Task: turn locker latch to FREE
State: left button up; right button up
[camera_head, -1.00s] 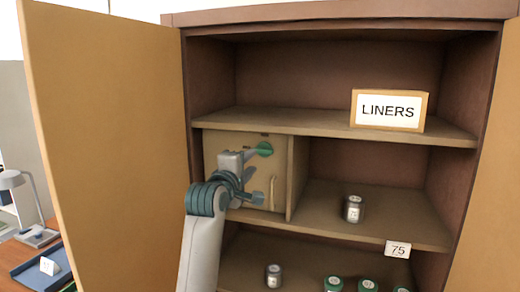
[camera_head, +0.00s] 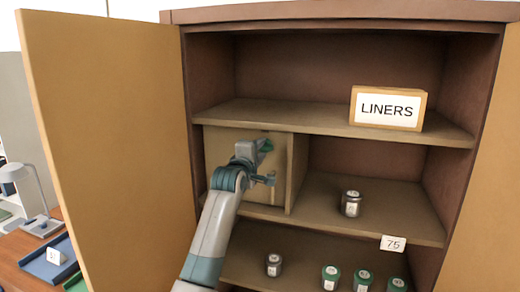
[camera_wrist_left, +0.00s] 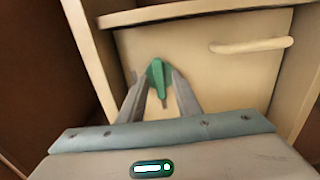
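The locker (camera_head: 217,150) is a small tan compartment with a shut door on the left of the cabinet's middle shelf. Its green latch (camera_head: 266,145) is high on the door, partly hidden by my left gripper (camera_head: 256,150). In the left wrist view the latch (camera_wrist_left: 157,78) lies between the two grey fingertips of my left gripper (camera_wrist_left: 162,82), which flank it closely and look shut on it. The door handle (camera_wrist_left: 250,45) shows to the right there. Any lettering by the latch cannot be read. My right gripper is not in view.
The open cabinet door (camera_head: 110,150) stands left of my arm. A LINERS sign (camera_head: 388,108) sits on the upper shelf. A jar (camera_head: 351,204) stands right of the locker, with several more on the shelf below. A 75 tag (camera_head: 393,244) is on the shelf edge.

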pick_arm(q)
grip_shut()
jog(key=shift+m, duration=0.5)
jog(key=shift+f+m+b, duration=0.1)
jog(key=shift+m+b, duration=0.45)
jog(key=shift+m, duration=0.35)
jog(key=m+b, duration=0.1)
jog(key=m, duration=0.3)
jog(key=m+b, duration=0.2)
jog(key=m, duration=0.4)
jog(key=m+b, duration=0.1)
jog(key=m, duration=0.4)
